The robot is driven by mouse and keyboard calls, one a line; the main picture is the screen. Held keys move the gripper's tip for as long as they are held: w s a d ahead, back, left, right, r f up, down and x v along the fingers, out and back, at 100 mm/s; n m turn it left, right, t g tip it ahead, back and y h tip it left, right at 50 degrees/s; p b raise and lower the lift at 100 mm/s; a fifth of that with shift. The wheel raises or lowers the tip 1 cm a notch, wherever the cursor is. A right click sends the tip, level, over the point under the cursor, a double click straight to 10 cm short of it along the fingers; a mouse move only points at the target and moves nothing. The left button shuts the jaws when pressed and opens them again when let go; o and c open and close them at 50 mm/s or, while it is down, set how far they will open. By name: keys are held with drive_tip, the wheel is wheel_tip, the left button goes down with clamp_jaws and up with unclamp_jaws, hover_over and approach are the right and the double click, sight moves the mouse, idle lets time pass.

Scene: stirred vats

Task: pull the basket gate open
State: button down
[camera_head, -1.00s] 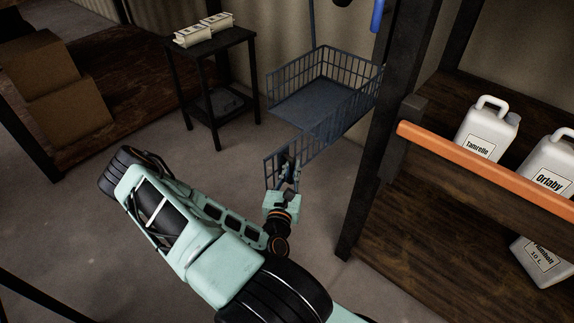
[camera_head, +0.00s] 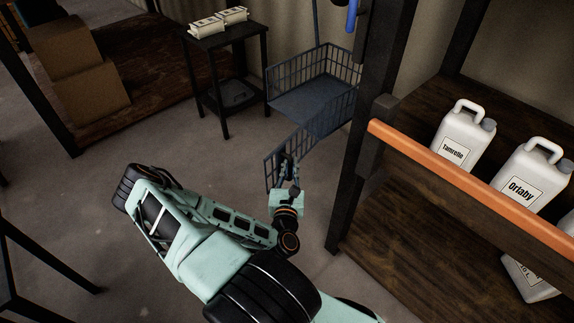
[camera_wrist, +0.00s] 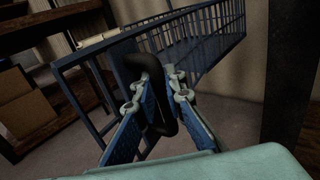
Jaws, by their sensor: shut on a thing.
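The basket (camera_head: 303,98) is a blue-grey wire mesh box beside the dark shelf post. Its gate (camera_head: 273,171) is a mesh panel that stands swung out from the basket's front towards me, leaving the front partly open. The gate's frame also shows in the wrist view (camera_wrist: 92,53). My gripper (camera_head: 287,166) is at the gate's free end. In the wrist view my gripper (camera_wrist: 151,98) is shut on a black curved handle (camera_wrist: 148,66) standing off the gate. The fingers hide part of the handle.
A shelf with an orange rail (camera_head: 470,185) and white jugs (camera_head: 462,138) stands close on the right. A small black table (camera_head: 226,38) stands behind left of the basket. Cardboard boxes (camera_head: 80,85) are far left. The floor left of the gate is clear.

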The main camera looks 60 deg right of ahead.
drive_tip(key=shift+s+d+r, duration=0.1)
drive_tip(key=shift+s+r, duration=0.05)
drive_tip(key=shift+s, duration=0.05)
idle(0.4)
drive_tip(key=c, duration=2.3)
unclamp_jaws()
drive_tip(key=shift+d, duration=0.1)
drive_tip(key=shift+o, duration=0.2)
wheel_tip(320, 180, up, 10)
drive_tip(key=shift+f, duration=0.1)
